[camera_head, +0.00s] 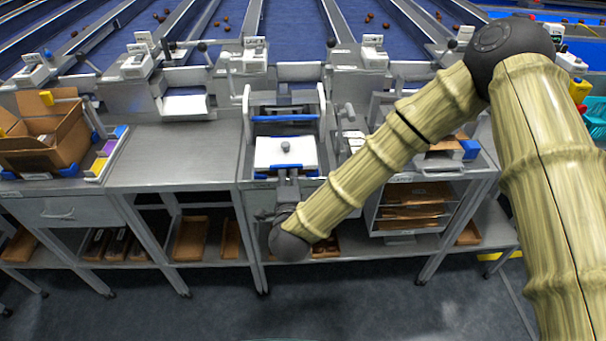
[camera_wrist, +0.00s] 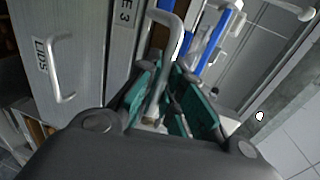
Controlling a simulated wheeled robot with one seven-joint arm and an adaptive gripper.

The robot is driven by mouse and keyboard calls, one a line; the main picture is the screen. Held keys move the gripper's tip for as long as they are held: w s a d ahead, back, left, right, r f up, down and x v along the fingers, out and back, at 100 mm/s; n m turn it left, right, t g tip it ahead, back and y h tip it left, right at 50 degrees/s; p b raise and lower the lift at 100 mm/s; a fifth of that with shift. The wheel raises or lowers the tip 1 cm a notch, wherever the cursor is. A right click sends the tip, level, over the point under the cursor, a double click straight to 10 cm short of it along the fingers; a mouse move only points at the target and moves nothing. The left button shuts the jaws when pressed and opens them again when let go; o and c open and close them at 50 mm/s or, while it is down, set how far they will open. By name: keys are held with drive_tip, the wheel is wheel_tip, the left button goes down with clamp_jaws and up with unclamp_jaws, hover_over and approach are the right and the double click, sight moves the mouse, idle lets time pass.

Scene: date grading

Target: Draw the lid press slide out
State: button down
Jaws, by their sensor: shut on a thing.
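The lid press (camera_head: 286,118) stands mid-bench in the head view, an upright grey frame with blue bars. A white plate with a grey knob (camera_head: 286,147) lies in it, at the front. My gripper (camera_head: 287,180) is at the bench front, just below this plate, and is partly hidden by my wrist. In the wrist view its teal fingers (camera_wrist: 172,105) are shut on a bent metal bar handle (camera_wrist: 178,38) beside a panel whose label ends in "E 3". How far the slide is out cannot be told.
A drawer labelled LIDS (camera_wrist: 62,70) with its own handle is left in the wrist view. Left on the bench are a cardboard box (camera_head: 42,135) and a clear grey top (camera_head: 175,155). Shelves with brown trays (camera_head: 190,238) are below. Open floor lies in front.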

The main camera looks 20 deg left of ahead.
drive_tip(key=shift+s+f, duration=0.2)
drive_tip(key=shift+s, duration=0.05)
drive_tip(key=c, duration=1.8)
unclamp_jaws()
drive_tip(key=shift+d, duration=0.1)
drive_tip(key=shift+c, duration=0.2)
drive_tip(key=shift+o, duration=1.4)
drive_tip(key=shift+s+r, duration=0.1)
drive_tip(key=shift+r, duration=0.05)
drive_tip(key=v, duration=1.1)
drive_tip(key=shift+s+d, duration=0.2)
drive_tip(key=shift+s, duration=0.15)
